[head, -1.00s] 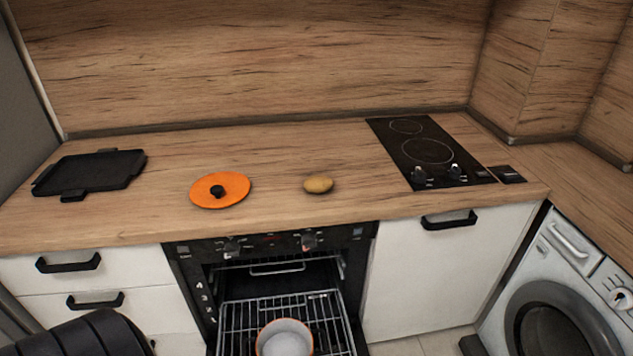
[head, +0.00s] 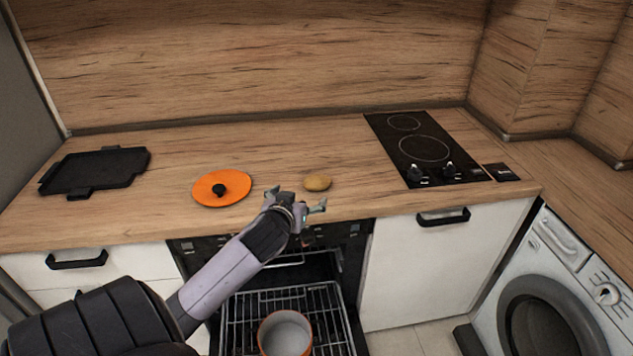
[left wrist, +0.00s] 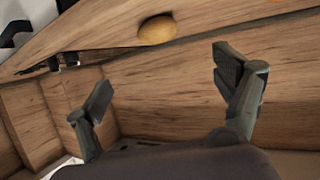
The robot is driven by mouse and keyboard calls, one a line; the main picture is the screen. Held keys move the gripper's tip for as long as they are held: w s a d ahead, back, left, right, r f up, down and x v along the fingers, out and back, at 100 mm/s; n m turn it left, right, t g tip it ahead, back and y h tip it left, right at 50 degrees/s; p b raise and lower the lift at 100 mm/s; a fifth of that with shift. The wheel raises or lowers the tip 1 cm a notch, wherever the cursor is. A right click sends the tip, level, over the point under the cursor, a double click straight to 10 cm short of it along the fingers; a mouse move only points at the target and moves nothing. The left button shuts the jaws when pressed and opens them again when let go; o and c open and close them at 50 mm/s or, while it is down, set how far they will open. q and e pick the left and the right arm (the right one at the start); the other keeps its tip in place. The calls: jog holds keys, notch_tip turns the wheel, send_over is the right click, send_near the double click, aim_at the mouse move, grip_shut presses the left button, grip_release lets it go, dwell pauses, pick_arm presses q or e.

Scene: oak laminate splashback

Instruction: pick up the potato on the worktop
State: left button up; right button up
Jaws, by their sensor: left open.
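The potato (head: 318,182) is a small tan oval lying on the wooden worktop (head: 345,165), between the orange lid and the hob. My left gripper (head: 297,198) is just in front and to the left of the potato, near the worktop's front edge. In the left wrist view the potato (left wrist: 157,30) shows at the top, beyond the spread fingers of the left gripper (left wrist: 165,82). The left gripper is open with nothing between its fingers. My right gripper is not in view.
An orange lid (head: 207,188) lies left of the gripper, and a black grill pan (head: 95,172) is at far left. A black hob (head: 425,150) is at right. Below, the oven stands open with a pot (head: 285,333) on its rack (head: 240,325). The worktop behind the potato is clear.

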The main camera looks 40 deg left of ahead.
pick_arm(q)
jog(key=p, duration=0.1)
send_near(316, 182)
jog(key=x, duration=0.5)
jog(key=shift+a+f, duration=0.1)
jog(key=shift+a, duration=0.2)
jog(key=p+x, duration=0.1)
jog(key=x, duration=0.3)
jog(key=shift+w+d, duration=0.15)
jog(key=shift+w, duration=0.05)
jog(key=shift+w+a+f, duration=0.25)
jog(key=shift+w+f, duration=0.1)
jog(key=shift+w, duration=0.1)
jog(key=shift+c, duration=0.2)
jog(key=c, duration=1.2)
jog(key=shift+c, duration=0.3)
jog(key=shift+r, duration=0.15)
